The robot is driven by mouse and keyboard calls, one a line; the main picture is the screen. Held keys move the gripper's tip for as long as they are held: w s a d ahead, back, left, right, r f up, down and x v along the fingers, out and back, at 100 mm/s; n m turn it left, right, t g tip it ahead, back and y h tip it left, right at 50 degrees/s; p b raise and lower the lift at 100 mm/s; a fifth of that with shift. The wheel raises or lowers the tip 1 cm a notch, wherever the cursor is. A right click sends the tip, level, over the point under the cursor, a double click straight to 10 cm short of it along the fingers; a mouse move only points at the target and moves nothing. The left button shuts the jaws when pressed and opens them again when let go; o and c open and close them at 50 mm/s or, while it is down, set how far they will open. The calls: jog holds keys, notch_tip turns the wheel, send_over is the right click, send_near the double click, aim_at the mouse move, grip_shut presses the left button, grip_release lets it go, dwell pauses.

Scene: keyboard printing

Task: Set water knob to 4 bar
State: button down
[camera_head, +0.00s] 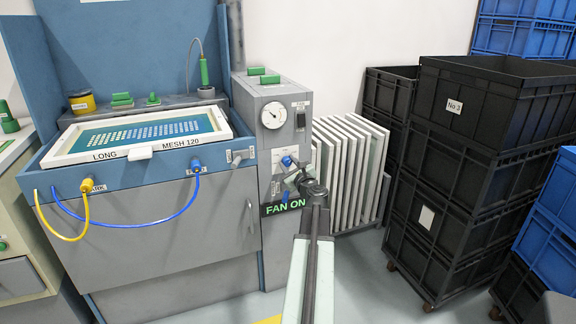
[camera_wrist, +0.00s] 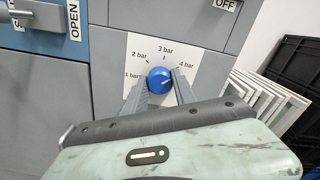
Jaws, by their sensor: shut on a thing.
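The blue water knob (camera_wrist: 159,79) sits on a white dial plate (camera_wrist: 133,50) marked 1 bar to 4 bar. A pale line on the knob points right and slightly up, toward the 4 bar side; its exact alignment with the mark is hard to tell. My gripper (camera_wrist: 160,84) is shut on the knob, one finger at its left and one at its right. In the head view the knob (camera_head: 286,161) shows on the front of the grey cabinet, with my gripper (camera_head: 294,174) at it, partly hiding the plate.
A round gauge (camera_head: 275,114) is above the knob, and a FAN ON sign (camera_head: 286,206) is below. The washing sink with a framed screen (camera_head: 146,130) stands left. White frames (camera_head: 352,165) and stacked black crates (camera_head: 470,180) stand close on the right.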

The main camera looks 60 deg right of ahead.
jog(key=shift+w, duration=0.15)
jog(key=c, duration=1)
grip_release()
jog(key=v, duration=0.8)
jog(key=shift+w, duration=0.1)
